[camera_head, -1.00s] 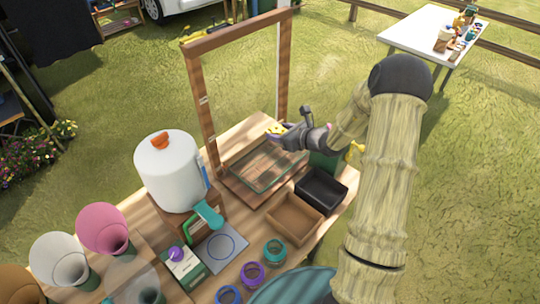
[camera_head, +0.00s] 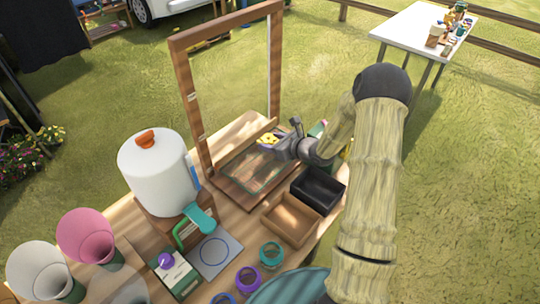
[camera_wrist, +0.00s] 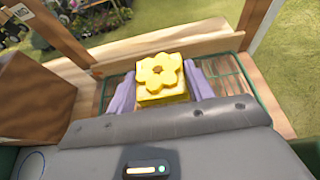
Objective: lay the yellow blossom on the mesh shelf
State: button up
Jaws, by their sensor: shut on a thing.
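The yellow blossom (camera_wrist: 160,72) is a flower shape on a yellow block, held between the two purple fingers of my gripper (camera_wrist: 161,88). It also shows in the head view (camera_head: 268,140) at the tip of my gripper (camera_head: 276,146). The mesh shelf (camera_head: 250,176), a flat green-edged mesh in a wooden frame, lies below and around the blossom; its mesh also shows in the wrist view (camera_wrist: 232,78). My gripper is shut on the blossom over the shelf's back part. I cannot tell whether the blossom touches the mesh.
A tall wooden frame (camera_head: 190,100) rises behind the shelf. A white dispenser (camera_head: 158,175) stands to the left. A black box (camera_head: 318,190) and a brown box (camera_head: 290,219) sit in front. Several coloured rings lie near the table's front edge.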

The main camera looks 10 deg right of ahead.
aim_at(271, 160)
notch_tip(271, 160, down, 3)
jog(key=shift+w+r, duration=0.1)
jog(key=shift+a, duration=0.1)
jog(key=shift+f+p, duration=0.45)
jog(key=shift+f, duration=1.65)
jog(key=shift+f, duration=0.15)
jog(key=o, duration=1)
jog(key=shift+c, duration=0.2)
